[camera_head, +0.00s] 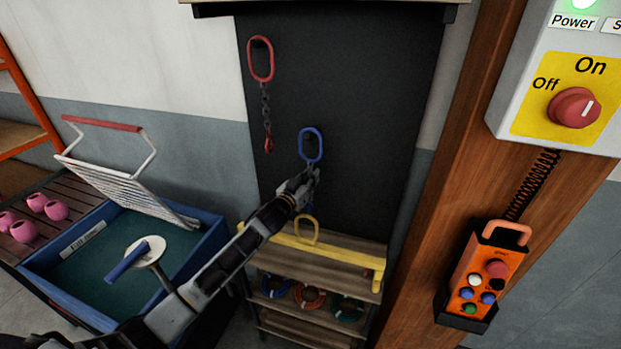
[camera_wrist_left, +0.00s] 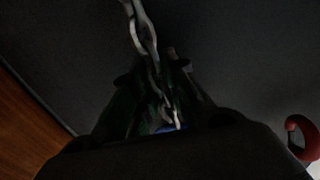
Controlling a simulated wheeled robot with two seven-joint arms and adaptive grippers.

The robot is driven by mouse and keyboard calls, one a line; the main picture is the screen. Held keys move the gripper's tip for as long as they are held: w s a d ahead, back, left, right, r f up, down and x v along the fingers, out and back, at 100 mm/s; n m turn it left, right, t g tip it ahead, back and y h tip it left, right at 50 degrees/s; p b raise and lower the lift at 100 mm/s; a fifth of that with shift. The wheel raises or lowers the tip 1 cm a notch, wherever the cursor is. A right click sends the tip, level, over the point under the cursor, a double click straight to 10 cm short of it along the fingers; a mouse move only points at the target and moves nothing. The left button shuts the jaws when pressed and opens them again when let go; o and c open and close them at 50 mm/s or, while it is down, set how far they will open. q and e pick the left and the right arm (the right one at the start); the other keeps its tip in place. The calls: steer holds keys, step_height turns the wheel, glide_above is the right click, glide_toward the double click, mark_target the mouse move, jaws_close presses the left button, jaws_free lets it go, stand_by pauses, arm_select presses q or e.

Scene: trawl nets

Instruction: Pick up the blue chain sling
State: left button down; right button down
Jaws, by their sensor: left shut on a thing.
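The blue chain sling (camera_head: 301,143) hangs on the dark board, its blue oval ring uppermost. My left gripper (camera_head: 305,183) is just below the ring, at the sling's chain, and hides most of what hangs there. In the left wrist view the grey chain (camera_wrist_left: 141,30) runs down between the dark fingers of my left gripper (camera_wrist_left: 172,95), which is shut on it. A little blue shows low between the fingers. The sling's lower end cannot be made out in the head view. My right gripper is not in view.
A red chain sling (camera_head: 261,60) hangs to the left on the board. A blue bin (camera_head: 60,300) stands left. A wooden post (camera_head: 440,200) with an orange control pendant (camera_head: 483,272) is right.

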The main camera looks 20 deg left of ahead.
arm_select(q)
steer(key=shift+r, duration=0.2)
steer(key=shift+r, duration=1.5)
steer(key=shift+s+r+b, duration=0.1)
steer(key=shift+r+b, duration=0.05)
steer(key=shift+b, duration=0.15)
steer(key=b, duration=0.3)
glide_toward(309, 170)
steer(key=shift+v, duration=2.95)
steer(key=shift+s+a+r, duration=0.15)
steer(key=shift+s, duration=0.4)
